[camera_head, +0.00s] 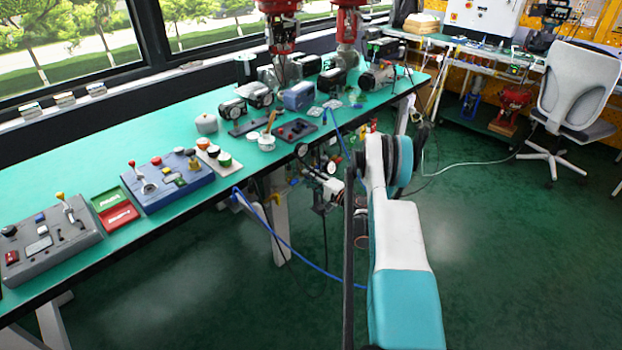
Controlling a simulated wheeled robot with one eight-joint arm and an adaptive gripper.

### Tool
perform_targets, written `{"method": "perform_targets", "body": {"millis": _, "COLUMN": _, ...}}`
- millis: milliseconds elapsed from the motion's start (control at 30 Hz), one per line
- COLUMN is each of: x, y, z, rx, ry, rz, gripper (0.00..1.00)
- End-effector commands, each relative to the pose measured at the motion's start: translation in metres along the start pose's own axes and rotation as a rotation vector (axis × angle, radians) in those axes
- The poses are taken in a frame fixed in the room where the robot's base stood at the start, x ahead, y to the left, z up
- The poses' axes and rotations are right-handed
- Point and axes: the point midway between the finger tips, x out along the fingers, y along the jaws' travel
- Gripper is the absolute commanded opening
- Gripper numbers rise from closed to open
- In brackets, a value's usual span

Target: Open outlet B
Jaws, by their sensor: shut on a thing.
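Under the front edge of the green bench hangs a cluster of valve fittings (326,188) with round gauges (331,167), hoses and small colored parts. Outlet B cannot be picked out among them. My white and teal arm reaches up from the bottom of the view to the right side of this cluster. The dark end of my gripper (354,178) shows beside the white link, close to the fittings. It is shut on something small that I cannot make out. The fingertips blend into the dark fittings and are partly hidden.
The green bench (80,190) carries a grey control box (45,245), a blue control box (165,180), red and green trays and several devices. A blue hose (290,245) hangs below the bench. An office chair (578,90) stands right. Green floor is open at right.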

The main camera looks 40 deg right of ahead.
Motion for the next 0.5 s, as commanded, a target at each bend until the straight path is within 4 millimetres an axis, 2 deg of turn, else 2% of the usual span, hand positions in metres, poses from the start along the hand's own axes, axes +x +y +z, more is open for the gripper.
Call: {"method": "perform_targets", "body": {"millis": 500, "x": -0.0011, "y": 0.0017, "z": 0.0005, "rx": 0.064, "ry": -0.001, "rz": 0.002, "gripper": 0.07}}
